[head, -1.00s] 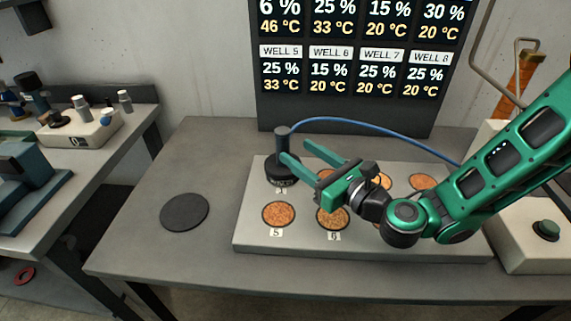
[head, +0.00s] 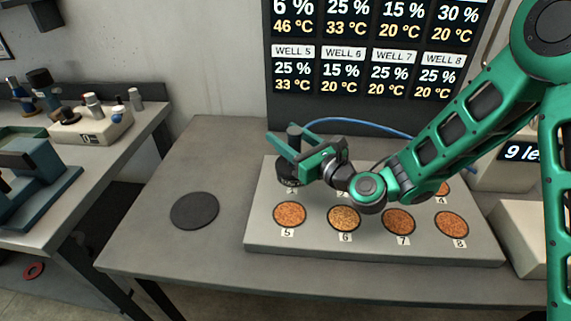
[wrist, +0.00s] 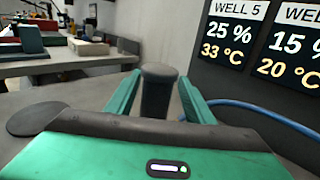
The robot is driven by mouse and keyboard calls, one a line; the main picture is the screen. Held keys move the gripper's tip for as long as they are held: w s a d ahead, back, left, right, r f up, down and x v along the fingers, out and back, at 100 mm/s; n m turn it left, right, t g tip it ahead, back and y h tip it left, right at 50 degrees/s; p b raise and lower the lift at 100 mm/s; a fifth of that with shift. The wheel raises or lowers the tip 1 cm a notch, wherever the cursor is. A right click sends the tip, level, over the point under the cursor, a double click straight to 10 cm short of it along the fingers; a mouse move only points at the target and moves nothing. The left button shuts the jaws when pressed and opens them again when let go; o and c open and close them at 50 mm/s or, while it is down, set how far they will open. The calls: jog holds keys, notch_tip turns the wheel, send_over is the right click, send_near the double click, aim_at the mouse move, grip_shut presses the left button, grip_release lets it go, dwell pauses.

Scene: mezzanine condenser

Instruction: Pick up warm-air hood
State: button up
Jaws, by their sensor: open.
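The warm-air hood (head: 289,174) is a dark round piece with an upright cylindrical grip and a blue hose. It stands over a well at the back left of the grey well block (head: 375,249). My green gripper (head: 282,146) is open at the hood's upright grip. In the wrist view the grip (wrist: 158,92) stands between the two spread fingers of my gripper (wrist: 160,95), with a gap visible on either side. The hood's lower part is hidden in the wrist view and partly covered by my gripper in the head view.
Several wells of orange-brown grains, such as well 5 (head: 289,214), lie open in the block. A dark round pad (head: 194,211) lies on the table to the left. A display panel (head: 345,110) stands behind, and the blue hose (head: 360,123) arcs rightward.

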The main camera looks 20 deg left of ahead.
jog(key=shift+a, duration=0.3)
grip_shut()
jog(key=shift+r, duration=0.1)
